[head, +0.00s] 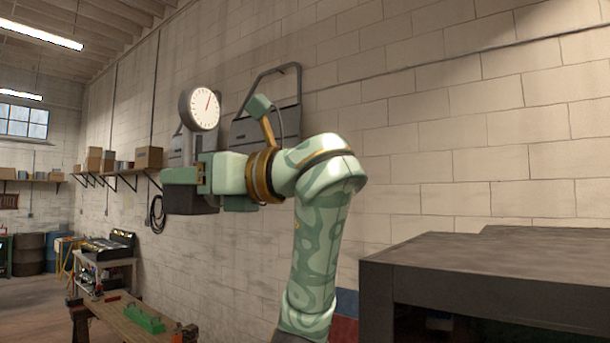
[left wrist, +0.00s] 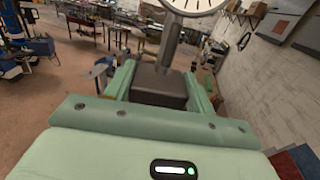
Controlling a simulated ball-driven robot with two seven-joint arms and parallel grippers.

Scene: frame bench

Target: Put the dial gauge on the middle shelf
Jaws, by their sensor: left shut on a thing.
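The dial gauge (head: 204,109) has a round white face with a red needle, a grey stem and a dark block base. My left gripper (head: 184,174) is shut on it and holds it upright in the air, near the wall in the head view. In the left wrist view, the gauge's dark base (left wrist: 158,88) sits between the two green fingers, and its face is cut off by the top edge. A dark shelf unit (head: 480,268) stands at the lower right of the head view, well apart from the gauge. Its top shows; its middle shelf cannot be made out. My right gripper is out of view.
A wooden bench (head: 122,318) with a green object (head: 144,318) lies low at the left. A wall shelf with boxes (head: 148,157) is further back. Metal frames (head: 268,128) hang on the block wall behind my arm. The space between my arm and the dark unit looks clear.

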